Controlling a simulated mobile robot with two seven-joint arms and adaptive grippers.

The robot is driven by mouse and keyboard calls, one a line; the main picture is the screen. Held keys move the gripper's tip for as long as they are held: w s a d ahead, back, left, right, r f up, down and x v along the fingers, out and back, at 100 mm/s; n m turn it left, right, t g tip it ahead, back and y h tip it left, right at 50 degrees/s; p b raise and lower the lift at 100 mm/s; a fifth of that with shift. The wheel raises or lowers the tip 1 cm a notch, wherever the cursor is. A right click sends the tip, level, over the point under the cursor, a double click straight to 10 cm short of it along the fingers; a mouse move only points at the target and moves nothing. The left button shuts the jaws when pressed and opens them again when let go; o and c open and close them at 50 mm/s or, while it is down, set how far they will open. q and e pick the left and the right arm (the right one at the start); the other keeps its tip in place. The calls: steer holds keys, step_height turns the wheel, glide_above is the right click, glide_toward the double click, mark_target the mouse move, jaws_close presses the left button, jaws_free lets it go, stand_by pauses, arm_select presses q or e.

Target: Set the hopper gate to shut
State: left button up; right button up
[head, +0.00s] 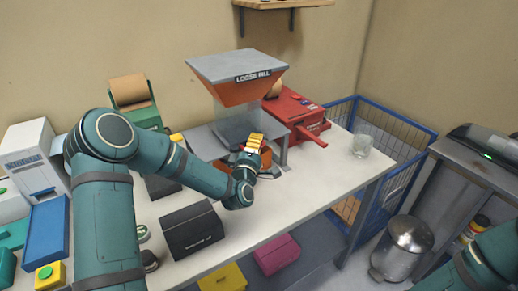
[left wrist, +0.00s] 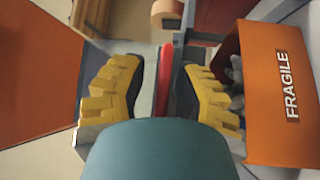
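The hopper (head: 243,92), labelled LOOSE FILL, has a grey lid, an orange funnel and a clear lower part, and stands on a grey stand. My left gripper (head: 254,143) is below the funnel, over an orange box (head: 262,160). In the left wrist view the yellow-padded fingers of the left gripper (left wrist: 160,88) are apart, with a red bar (left wrist: 163,75), apparently the gate handle, between them. Gaps show on both sides of the bar. The gate itself is hidden, so its setting cannot be told. My right gripper is out of view.
The orange FRAGILE box (left wrist: 285,95) is close beside one finger in the wrist view. A red machine (head: 296,112) and a clear glass (head: 362,145) stand right of the hopper. A black box (head: 192,231) sits near the table's front edge. Bare table (head: 320,178) lies front right.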

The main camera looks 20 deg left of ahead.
arm_select(q)
steer(key=shift+a+f, duration=0.1)
steer(key=shift+f, duration=0.05)
steer(key=shift+s+d, duration=0.1)
steer(key=shift+d, duration=0.1)
steer(key=shift+s, duration=0.25)
steer(key=s+d+f, duration=0.1)
steer(key=s, duration=1)
steer(key=shift+f, duration=0.2)
steer(key=shift+s+d, duration=0.1)
